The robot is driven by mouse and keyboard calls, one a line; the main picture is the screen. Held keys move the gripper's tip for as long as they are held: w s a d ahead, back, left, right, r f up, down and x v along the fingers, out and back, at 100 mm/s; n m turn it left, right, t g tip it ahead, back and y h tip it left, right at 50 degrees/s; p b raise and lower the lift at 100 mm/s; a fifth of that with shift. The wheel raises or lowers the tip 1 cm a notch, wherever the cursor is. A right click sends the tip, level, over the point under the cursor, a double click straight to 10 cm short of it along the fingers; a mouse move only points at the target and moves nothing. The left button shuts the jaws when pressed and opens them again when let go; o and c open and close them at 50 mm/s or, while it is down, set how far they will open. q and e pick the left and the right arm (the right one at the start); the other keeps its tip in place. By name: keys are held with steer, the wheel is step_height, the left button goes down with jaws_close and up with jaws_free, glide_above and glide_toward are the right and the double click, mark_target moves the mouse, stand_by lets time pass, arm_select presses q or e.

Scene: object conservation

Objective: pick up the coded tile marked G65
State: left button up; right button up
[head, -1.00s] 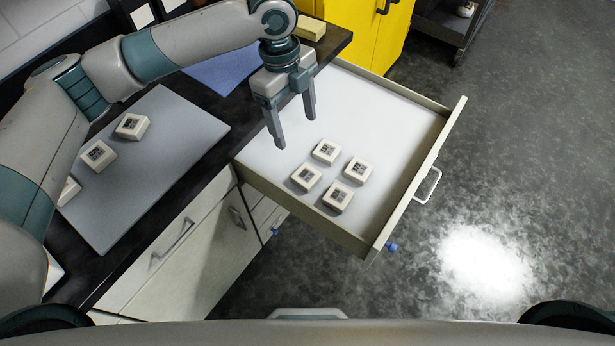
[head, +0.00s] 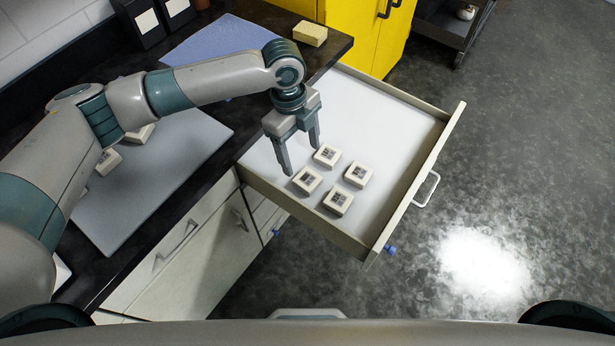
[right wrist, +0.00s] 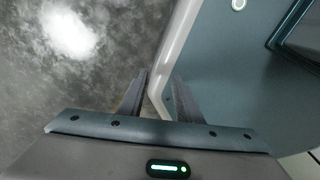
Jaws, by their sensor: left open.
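Several cream coded tiles sit in the open drawer in the head view: a far one (head: 327,155), a left one (head: 307,180), a right one (head: 358,174) and a near one (head: 338,201). Their dark markings are too small to read, so I cannot tell which is G65. My left gripper (head: 302,160) is open and empty, pointing down over the drawer, with its fingertips close to the far and left tiles; its exact height is unclear. My right gripper (right wrist: 160,82) shows in the right wrist view with its fingers apart and nothing between them.
The drawer (head: 410,115) has raised walls and a front handle. More tiles (head: 107,160) lie on a grey mat (head: 180,165) on the counter, partly behind my left arm. A blue mat (head: 215,55), a yellow block (head: 310,34) and a yellow cabinet (head: 352,30) stand farther back.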

arm_select(q)
glide_above(307, 179)
steer(key=f, duration=0.3)
steer(key=a+f+p, duration=0.1)
steer(key=shift+w+f, duration=0.15)
steer(key=shift+w, duration=0.1)
steer(key=shift+f, duration=0.1)
arm_select(e)
steer(key=shift+w+a+r, duration=0.65)
steer(key=shift+w+r, duration=0.05)
steer(key=shift+w, duration=0.05)
steer(key=shift+r, duration=0.1)
arm_select(q)
steer(key=shift+d+f+p, duration=0.15)
steer(key=shift+f+p, duration=0.3)
steer(key=shift+f, duration=0.1)
steer(key=f, duration=0.1)
steer(key=f+p, duration=0.1)
steer(key=f, duration=0.1)
steer(key=shift+d, duration=0.3)
steer(key=shift+s+f, duration=0.1)
steer(key=shift+f, duration=0.45)
arm_select(e)
steer(key=shift+s+d+r, duration=0.1)
steer(key=shift+d+r, duration=0.15)
steer(key=shift+r, duration=0.3)
steer(key=shift+s+d+r, duration=0.1)
steer(key=shift+d+r, duration=0.1)
steer(key=shift+r, duration=0.35)
